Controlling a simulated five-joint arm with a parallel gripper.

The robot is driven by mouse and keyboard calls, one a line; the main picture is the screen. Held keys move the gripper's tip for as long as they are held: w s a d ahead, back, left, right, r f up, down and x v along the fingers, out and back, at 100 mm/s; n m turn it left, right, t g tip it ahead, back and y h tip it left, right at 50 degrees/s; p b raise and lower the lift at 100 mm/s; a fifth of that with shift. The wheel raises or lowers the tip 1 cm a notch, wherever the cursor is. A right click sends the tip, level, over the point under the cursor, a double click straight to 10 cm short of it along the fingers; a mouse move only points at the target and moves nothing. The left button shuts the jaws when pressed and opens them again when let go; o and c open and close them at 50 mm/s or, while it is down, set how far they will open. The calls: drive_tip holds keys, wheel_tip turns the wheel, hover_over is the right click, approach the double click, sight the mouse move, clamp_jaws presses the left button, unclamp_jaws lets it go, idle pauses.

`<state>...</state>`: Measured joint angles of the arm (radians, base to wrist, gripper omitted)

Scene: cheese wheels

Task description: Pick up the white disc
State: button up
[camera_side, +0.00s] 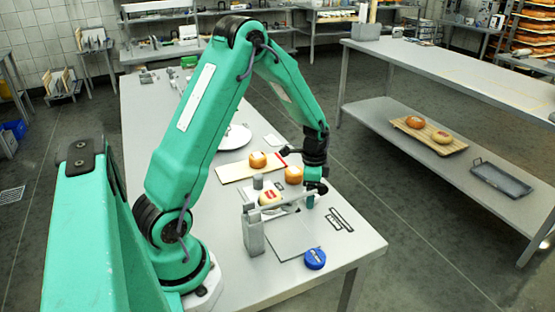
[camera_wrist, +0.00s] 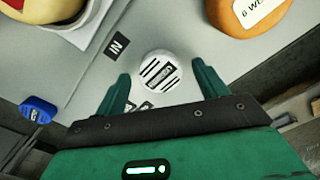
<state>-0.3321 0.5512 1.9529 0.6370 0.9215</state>
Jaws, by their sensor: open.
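The white disc (camera_wrist: 160,72) shows in the wrist view, a round white piece with dark stripes and a small label on its face. It lies on the grey table top (camera_wrist: 125,75) and appears between the two fingers of my gripper (camera_wrist: 160,86). The fingers are apart, one to each side of the disc, and I see no contact with it. In the side view my gripper (camera_side: 312,192) points down low over the table near the right edge. I cannot make out the disc there.
An orange cheese wheel (camera_wrist: 240,15) is close at the upper right. A blue disc (camera_side: 315,259) lies near the table's front corner. A red-labelled cheese (camera_side: 270,198) stands beside a grey metal post (camera_side: 253,232). Another orange wheel (camera_side: 257,159) sits on a board (camera_side: 232,173) farther back.

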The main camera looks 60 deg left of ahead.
idle(0.3)
drive_tip(key=c, duration=1.1)
drive_tip(key=shift+r, duration=5)
